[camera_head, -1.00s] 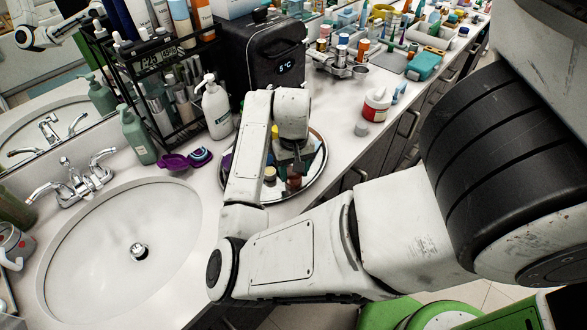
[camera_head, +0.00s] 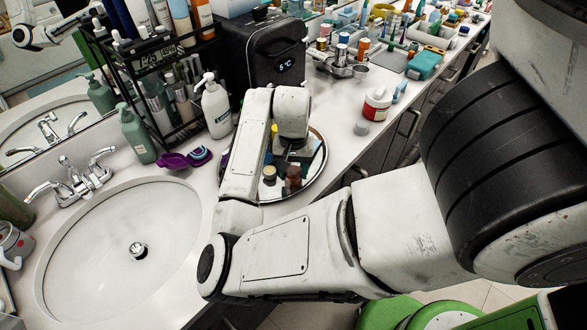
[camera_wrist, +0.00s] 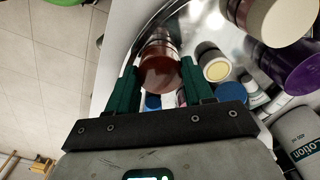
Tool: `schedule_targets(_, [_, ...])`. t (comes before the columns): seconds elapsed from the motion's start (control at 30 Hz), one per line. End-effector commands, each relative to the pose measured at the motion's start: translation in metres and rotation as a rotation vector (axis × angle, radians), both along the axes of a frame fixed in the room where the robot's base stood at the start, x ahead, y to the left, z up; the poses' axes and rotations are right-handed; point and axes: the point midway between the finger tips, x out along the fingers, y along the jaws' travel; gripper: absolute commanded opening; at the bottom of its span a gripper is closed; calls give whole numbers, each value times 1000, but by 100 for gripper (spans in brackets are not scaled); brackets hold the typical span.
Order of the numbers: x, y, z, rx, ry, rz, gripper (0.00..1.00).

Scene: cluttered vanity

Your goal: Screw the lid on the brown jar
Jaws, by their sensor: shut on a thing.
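The brown jar (camera_wrist: 160,74) shows in the wrist view as a round reddish-brown body between the green fingers of my gripper (camera_wrist: 159,68). The fingers are shut on its two sides. In the head view the brown jar (camera_head: 292,180) is small, below my wrist, over the round silver tray (camera_head: 321,165). I cannot tell if it touches the tray. I cannot make out a separate lid on it. A small grey cap (camera_head: 361,128) lies on the counter to the right of the tray; I cannot tell which jar it fits.
Other small jars and bottles crowd the tray, including a cream-topped one (camera_wrist: 215,68) close by. A red-and-white jar (camera_head: 377,103) stands right. The sink (camera_head: 120,250) is front left.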

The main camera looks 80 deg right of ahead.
Motion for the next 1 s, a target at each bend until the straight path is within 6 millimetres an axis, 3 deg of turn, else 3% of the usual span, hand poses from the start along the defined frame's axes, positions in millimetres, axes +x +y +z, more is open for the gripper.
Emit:
schedule_targets(0.4, [0,0,-2,3,-1,-380,15])
schedule_targets(0.77, [0,0,-1,3,-1,-420,15])
schedule_targets(1.0, [1,0,-2,2,-1,-699,15])
